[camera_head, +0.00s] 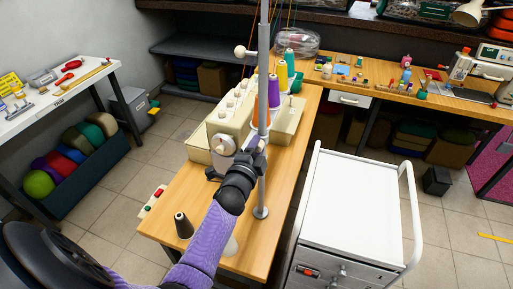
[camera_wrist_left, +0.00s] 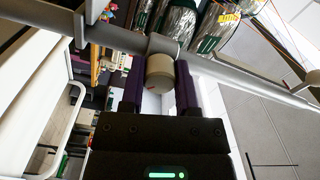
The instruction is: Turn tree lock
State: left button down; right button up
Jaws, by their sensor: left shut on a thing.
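A grey upright pole (camera_head: 262,90) stands on a round foot (camera_head: 261,212) on the wooden table beside the cream sewing machine (camera_head: 222,125). My left gripper (camera_head: 256,146) is at the pole at about mid-height. In the left wrist view, the two purple fingers of my left gripper (camera_wrist_left: 157,80) are shut on a beige round lock knob (camera_wrist_left: 160,68) that juts from the pole (camera_wrist_left: 215,68). In the head view my gripper hides this knob. A pale knob (camera_head: 240,51) sticks out to the left higher on the pole. My right gripper is out of view.
Thread cones (camera_head: 274,91) stand behind the pole on the machine. A white cart (camera_head: 350,205) is close on the right. Bare floor (camera_head: 185,125) lies to the left.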

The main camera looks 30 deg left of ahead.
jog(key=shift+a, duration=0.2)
pick_arm(q)
jog(key=shift+c, duration=1.7)
grip_release()
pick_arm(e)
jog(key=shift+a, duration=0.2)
pick_arm(q)
jog(key=v, duration=1)
jog(key=shift+p, duration=0.4)
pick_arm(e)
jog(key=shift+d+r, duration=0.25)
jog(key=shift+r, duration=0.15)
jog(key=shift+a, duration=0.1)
